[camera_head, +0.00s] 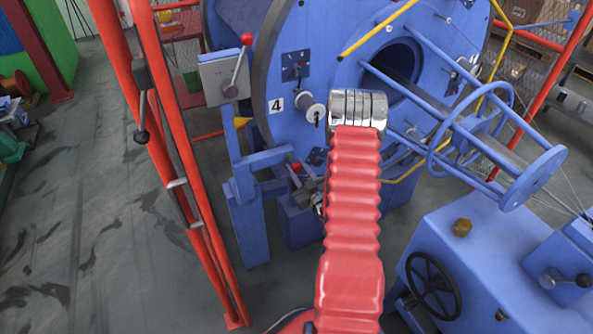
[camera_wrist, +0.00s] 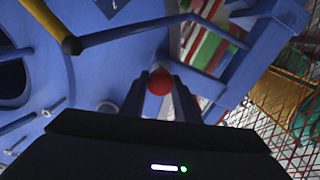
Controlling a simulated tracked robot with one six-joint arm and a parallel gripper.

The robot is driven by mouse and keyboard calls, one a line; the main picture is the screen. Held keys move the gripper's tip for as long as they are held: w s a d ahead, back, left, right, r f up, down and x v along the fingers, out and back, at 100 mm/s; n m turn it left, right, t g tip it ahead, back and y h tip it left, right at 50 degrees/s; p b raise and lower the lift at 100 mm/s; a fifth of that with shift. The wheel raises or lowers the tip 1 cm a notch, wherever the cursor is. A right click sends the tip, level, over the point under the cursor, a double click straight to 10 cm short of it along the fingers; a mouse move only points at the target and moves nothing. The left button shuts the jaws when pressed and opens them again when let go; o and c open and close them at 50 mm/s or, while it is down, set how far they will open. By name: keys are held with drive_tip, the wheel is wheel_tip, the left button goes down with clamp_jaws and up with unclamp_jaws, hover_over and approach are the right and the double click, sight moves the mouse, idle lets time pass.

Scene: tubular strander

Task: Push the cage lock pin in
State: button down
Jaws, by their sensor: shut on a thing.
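A red round knob (camera_wrist: 160,82) shows between the dark fingers of my gripper (camera_wrist: 160,92) in the wrist view. The fingers are closed on it. It appears to be the head of the cage lock pin; the pin's shaft is hidden. In the head view a small red knob (camera_head: 296,168) shows beside the dark jaws of my gripper (camera_head: 305,178), at a blue bracket (camera_head: 265,158) low at the left of the big blue disc (camera_head: 290,110). My red arm hides part of this spot. How deep the pin sits cannot be seen.
A grey box (camera_head: 224,78) with a red-knobbed lever stands left of the disc. Red guard posts (camera_head: 165,140) rise further left. A blue tubular cradle (camera_head: 450,130) sticks out at right, above a blue cabinet with a black handwheel (camera_head: 432,285). The floor at left is clear.

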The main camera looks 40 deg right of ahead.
sight(293, 162)
drive_tip(key=shift+x, duration=1.5)
drive_tip(key=shift+a, duration=0.1)
drive_tip(key=c, duration=1.3)
unclamp_jaws()
drive_tip(key=shift+c, duration=0.2)
drive_tip(key=shift+s, duration=0.45)
drive_tip(key=v, duration=1.3)
drive_tip(key=shift+w+a+f, duration=0.1)
drive_tip(key=shift+w, duration=0.05)
